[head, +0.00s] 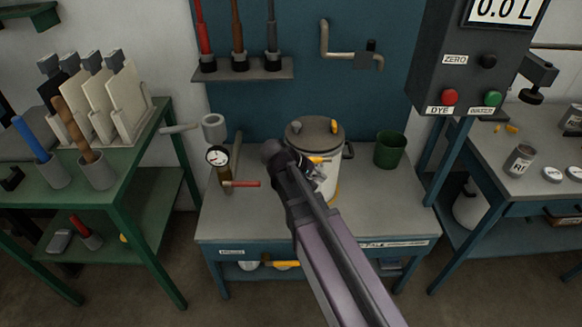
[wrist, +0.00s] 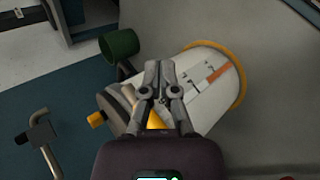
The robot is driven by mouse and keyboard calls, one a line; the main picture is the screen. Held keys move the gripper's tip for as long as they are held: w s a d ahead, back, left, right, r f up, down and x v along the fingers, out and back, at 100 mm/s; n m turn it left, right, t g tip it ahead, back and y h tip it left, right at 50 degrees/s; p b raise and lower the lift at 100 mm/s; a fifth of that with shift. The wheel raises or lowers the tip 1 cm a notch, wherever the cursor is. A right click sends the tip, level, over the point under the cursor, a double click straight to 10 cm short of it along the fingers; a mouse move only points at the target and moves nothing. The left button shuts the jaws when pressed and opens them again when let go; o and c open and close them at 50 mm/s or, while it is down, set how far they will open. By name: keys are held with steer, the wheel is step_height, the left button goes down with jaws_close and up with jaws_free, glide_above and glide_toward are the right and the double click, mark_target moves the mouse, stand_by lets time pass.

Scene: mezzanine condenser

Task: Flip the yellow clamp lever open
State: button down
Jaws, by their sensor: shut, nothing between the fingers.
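A white canister (head: 331,190) with a grey-brown lid (head: 314,137) stands on the middle bench. Yellow parts show at its lid. One yellow piece, apparently the clamp lever (head: 318,159), is at the lid's front edge beside my gripper (head: 322,172). In the wrist view the yellow lever (wrist: 155,121) shows between and behind the finger links, partly hidden. My gripper (wrist: 159,66) is shut and empty, its tips in front of the canister's side (wrist: 190,75). I cannot tell whether the fingers touch the lever. Another yellow part (wrist: 96,119) sticks out at the lid's far side.
A green cup (head: 390,149) stands right of the canister. A gauge (head: 217,156) and a red-handled valve (head: 242,184) stand left of it. A bent pipe (head: 345,55) is on the wall behind. The bench's front right (head: 405,215) is clear.

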steer(key=w+a+n+t+h+b, duration=0.3)
steer(key=a+t+h+b, duration=0.3)
steer(key=a, duration=1.1)
steer(key=shift+w+b, duration=0.7)
steer(key=shift+b, duration=1.5)
steer(key=x, duration=1)
steer(key=shift+b, duration=0.3)
steer(key=shift+w, duration=0.1)
steer(key=shift+d, duration=0.15)
